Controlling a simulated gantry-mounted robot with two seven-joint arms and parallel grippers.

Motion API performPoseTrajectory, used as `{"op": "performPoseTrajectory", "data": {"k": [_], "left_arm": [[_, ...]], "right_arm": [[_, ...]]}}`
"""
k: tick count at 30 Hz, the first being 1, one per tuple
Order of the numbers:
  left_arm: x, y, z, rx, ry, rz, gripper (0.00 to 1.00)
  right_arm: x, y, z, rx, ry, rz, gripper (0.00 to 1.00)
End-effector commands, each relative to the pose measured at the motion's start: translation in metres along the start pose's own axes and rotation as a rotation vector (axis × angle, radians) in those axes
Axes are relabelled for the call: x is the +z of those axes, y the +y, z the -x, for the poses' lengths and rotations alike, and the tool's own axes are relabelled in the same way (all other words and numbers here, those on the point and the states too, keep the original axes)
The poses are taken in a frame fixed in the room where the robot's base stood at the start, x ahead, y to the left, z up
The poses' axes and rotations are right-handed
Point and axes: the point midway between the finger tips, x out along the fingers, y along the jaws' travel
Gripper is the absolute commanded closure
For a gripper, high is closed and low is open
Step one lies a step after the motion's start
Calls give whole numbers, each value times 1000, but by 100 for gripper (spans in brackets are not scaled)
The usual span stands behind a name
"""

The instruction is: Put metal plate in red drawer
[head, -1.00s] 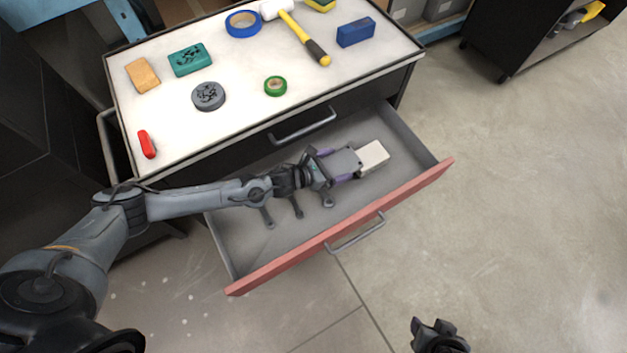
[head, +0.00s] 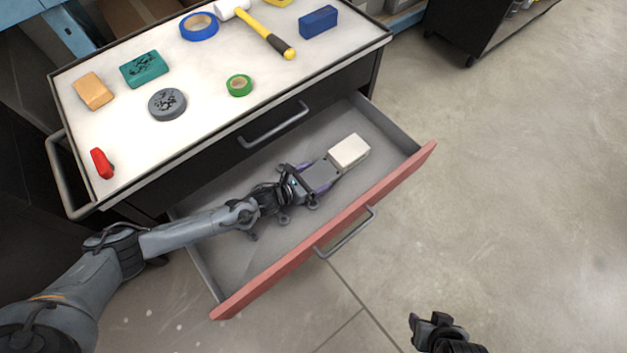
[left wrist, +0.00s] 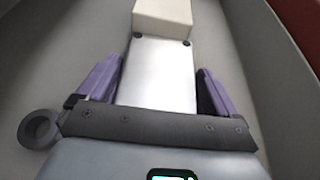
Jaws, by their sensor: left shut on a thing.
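The grey metal plate (head: 321,174) is inside the open red drawer (head: 290,274), as seen from above. My left gripper (head: 312,179) reaches into the drawer and is shut on the plate. In the left wrist view, the plate (left wrist: 160,75) lies between the purple fingers (left wrist: 160,88), with two dark round spots near its far end. A cream block (head: 349,151) is at the plate's far end and also shows in the left wrist view (left wrist: 162,16); I cannot tell whether they are joined. My right gripper (head: 428,322) is over the floor, its jaw state unclear.
The cabinet top (head: 120,130) holds a hammer (head: 266,33), blue tape (head: 199,27), green tape (head: 239,86) and several other items above the drawer. The drawer's red front (head: 400,178) and side walls stand around the left gripper. Open floor lies to the right.

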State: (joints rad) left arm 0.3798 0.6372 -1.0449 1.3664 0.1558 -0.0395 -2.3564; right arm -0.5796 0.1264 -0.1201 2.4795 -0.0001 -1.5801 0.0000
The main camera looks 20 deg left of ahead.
Motion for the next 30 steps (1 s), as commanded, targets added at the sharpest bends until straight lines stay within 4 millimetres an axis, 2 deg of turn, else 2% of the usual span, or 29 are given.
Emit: {"op": "performPoseTrajectory", "data": {"k": [1,2,5,6,7,14,19,23,30], "left_arm": [[-11,0,0,1,17,-2,68],[-11,0,1,1,19,-2,77],[-13,0,1,1,24,-2,77],[-16,-1,2,0,29,-2,5],[-16,-1,2,0,30,-2,0],[-14,-1,2,-1,25,-2,0],[-10,-1,12,-1,23,-1,0],[-8,-1,30,0,22,-1,0],[-6,0,75,0,21,-2,0]], "right_arm": [[1,0,-2,0,0,0,51],[0,0,-2,0,0,0,51],[0,0,-1,0,0,0,51],[0,0,-1,0,0,0,51],[0,0,-1,-1,0,-1,51],[0,-1,0,-3,2,-4,51],[-3,-1,6,-5,2,-7,51],[-6,-1,17,-7,2,-8,51],[-13,-1,38,-7,2,-9,51]]}}
